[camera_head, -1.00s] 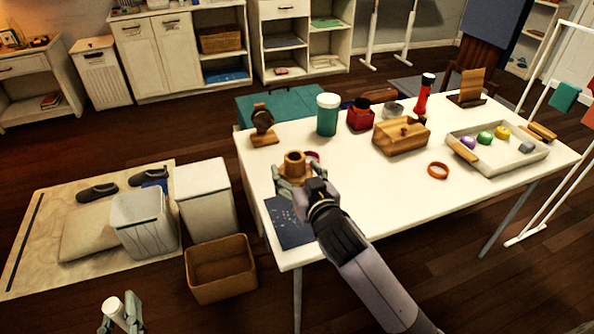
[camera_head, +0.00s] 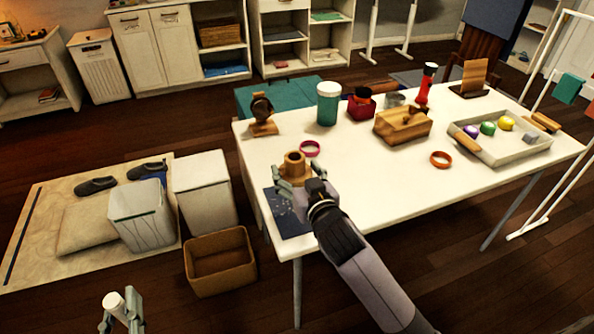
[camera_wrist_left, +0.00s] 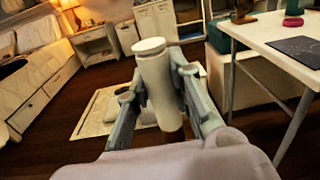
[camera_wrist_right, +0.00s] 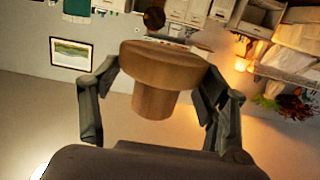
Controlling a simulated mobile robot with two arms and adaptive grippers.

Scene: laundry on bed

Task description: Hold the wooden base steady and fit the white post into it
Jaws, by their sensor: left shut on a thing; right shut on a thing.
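The wooden base (camera_head: 295,163) has a wide round part and a narrower round collar with an opening. My right gripper (camera_head: 297,182) is shut on it above the near left part of the table; it also shows in the right wrist view (camera_wrist_right: 160,67), between the fingers. The white post (camera_head: 114,304) is a short cylinder at the bottom left of the head view. My left gripper (camera_head: 122,312) is shut on it, away from the table; the post (camera_wrist_left: 155,75) stands roughly upright between the fingers in the left wrist view. Base and post are far apart.

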